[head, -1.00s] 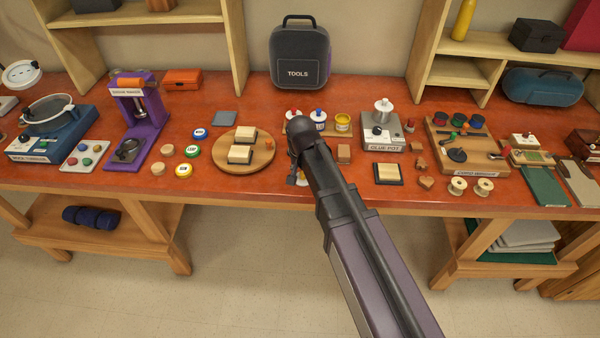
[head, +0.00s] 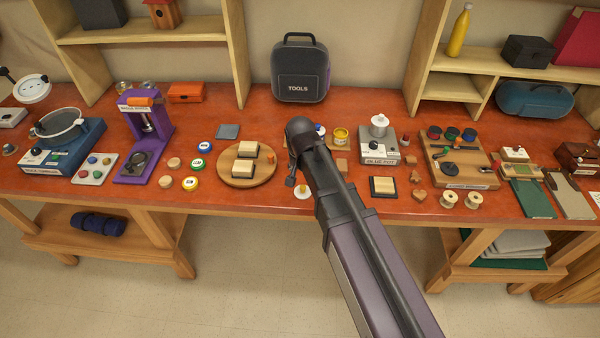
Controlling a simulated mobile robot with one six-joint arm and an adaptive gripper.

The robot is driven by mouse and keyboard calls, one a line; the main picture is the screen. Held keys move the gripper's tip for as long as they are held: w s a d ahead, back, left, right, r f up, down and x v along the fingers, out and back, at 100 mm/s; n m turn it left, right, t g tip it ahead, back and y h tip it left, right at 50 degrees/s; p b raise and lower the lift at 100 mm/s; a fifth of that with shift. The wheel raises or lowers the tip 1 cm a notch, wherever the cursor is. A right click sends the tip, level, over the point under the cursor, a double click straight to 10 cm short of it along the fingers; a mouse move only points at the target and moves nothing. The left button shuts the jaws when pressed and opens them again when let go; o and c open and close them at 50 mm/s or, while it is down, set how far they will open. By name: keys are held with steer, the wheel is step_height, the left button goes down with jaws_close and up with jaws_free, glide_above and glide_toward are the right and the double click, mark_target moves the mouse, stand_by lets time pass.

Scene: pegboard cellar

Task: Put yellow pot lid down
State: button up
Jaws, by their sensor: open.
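The yellow pot (head: 340,136) stands behind my arm, on the right of the small paint pots. It shows no lid on top. A small pale disc with a yellow knob, which looks like the yellow pot lid (head: 303,193), appears to lie on the orange-red bench just in front of my gripper. My gripper (head: 291,182) is open and points down at the bench, close to the lid's left and back. My arm hides most of the fingers. A blue-topped pot (head: 320,130) shows beside the yellow pot; the red one is hidden behind my arm.
A round wooden board (head: 232,178) with cream blocks lies left of my gripper. A black pad with a cream block (head: 383,186) lies to the right. The glue pot station (head: 379,147) and the black tools case (head: 300,72) stand behind. Bare bench shows near the front edge.

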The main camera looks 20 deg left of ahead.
steer(key=shift+s+r+p, duration=0.15)
steer(key=shift+r+p, duration=0.9)
steer(key=shift+r, duration=0.15)
steer(key=shift+s+r+p, duration=0.1)
steer(key=shift+r+p, duration=0.95)
steer(key=shift+r, duration=0.15)
steer(key=shift+d, duration=0.1)
steer(key=s+d, duration=0.2)
steer(key=d, duration=1.6)
steer(key=s+d+g, duration=0.1)
steer(key=s+d, duration=0.1)
steer(key=d, duration=1.6)
steer(key=shift+s+a+f, duration=0.1)
